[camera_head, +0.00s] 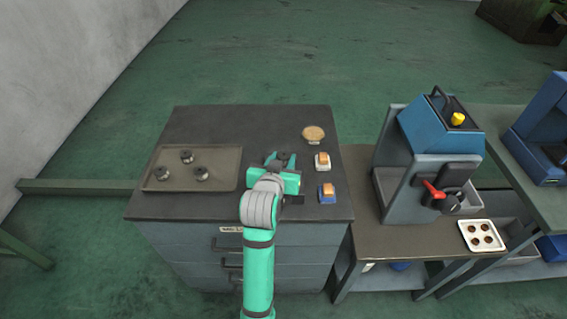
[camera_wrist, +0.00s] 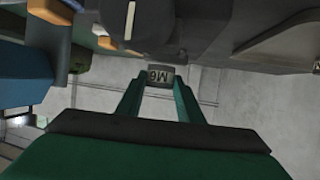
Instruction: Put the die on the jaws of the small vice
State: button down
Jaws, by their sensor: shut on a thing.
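My gripper (camera_wrist: 159,88) is shut on a small dark grey block, the die (camera_wrist: 159,76), which shows a pale "M6" label, upside down, between the fingertips in the wrist view. In the head view my gripper (camera_head: 281,160) is over the middle of the dark cabinet top (camera_head: 230,125), and the die is too small to make out there. I cannot pick out the small vice with certainty. A dark piece (camera_head: 292,200) shows beside my wrist, partly hidden by it.
A tray (camera_head: 160,161) with three dark round pieces lies left. A white-based block (camera_head: 322,161), a blue-based block (camera_head: 327,193) and a round tan piece (camera_head: 313,133) stand right.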

jog(key=shift+s+f, duration=0.2)
jog(key=shift+f, duration=1.25)
jog(key=c, duration=1.2)
grip_release()
jog(key=shift+a, duration=0.1)
jog(key=shift+w+r, duration=0.15)
